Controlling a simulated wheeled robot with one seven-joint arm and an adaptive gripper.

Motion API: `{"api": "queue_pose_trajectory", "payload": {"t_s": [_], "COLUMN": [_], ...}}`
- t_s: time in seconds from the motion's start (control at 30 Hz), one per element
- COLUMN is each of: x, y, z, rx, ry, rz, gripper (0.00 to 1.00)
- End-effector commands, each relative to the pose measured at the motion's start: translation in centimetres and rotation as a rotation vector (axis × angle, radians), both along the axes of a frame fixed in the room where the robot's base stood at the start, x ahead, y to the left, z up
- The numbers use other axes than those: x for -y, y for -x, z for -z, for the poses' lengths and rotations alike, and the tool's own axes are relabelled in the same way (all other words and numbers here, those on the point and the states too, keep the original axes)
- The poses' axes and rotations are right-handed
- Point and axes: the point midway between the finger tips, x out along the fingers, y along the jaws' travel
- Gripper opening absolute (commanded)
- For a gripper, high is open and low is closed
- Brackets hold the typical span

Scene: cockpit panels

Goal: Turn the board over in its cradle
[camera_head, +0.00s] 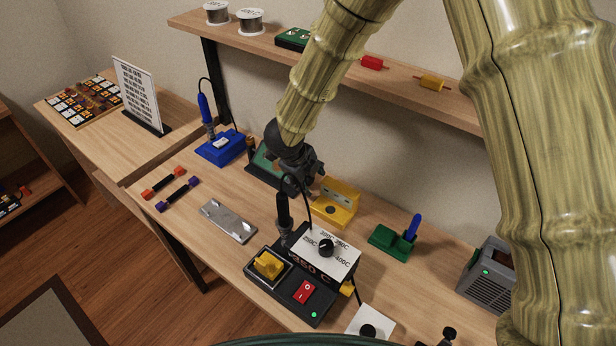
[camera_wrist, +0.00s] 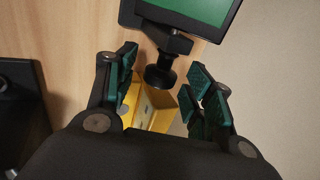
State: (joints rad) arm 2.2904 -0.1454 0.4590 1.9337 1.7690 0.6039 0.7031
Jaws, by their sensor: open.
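The board (camera_wrist: 205,10) shows as a green panel in a black frame at the top of the wrist view. In the head view the green board (camera_head: 266,158) is partly hidden behind my gripper (camera_head: 306,172). A black knob (camera_wrist: 160,77) sticks out from the frame on a short shaft. My gripper (camera_wrist: 162,95) is open, with one dark green-padded finger on each side of the knob's end. The fingers look apart from the knob. How the cradle holds the board is mostly hidden.
A yellow holder (camera_head: 336,203) stands right beside my gripper, and it shows below the knob in the wrist view (camera_wrist: 150,110). A soldering station (camera_head: 315,258) stands in front, a blue iron stand (camera_head: 221,150) to the left. A shelf (camera_head: 400,82) runs above.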

Motion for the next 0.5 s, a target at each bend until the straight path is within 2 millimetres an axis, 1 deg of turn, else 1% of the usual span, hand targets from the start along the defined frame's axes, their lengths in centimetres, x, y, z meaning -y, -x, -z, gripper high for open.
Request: {"api": "queue_pose_trajectory", "payload": {"t_s": [0.27,0.37,0.5], "x": [0.0,-0.01,-0.04], "y": [-0.06,-0.05,-0.05], "z": [0.11,0.11,0.1], "rx": [0.001,0.001,0.001], "ry": [-0.001,-0.001,-0.001], "rz": [0.0,0.0,0.0], "gripper": [0.53,0.36,0.11]}}
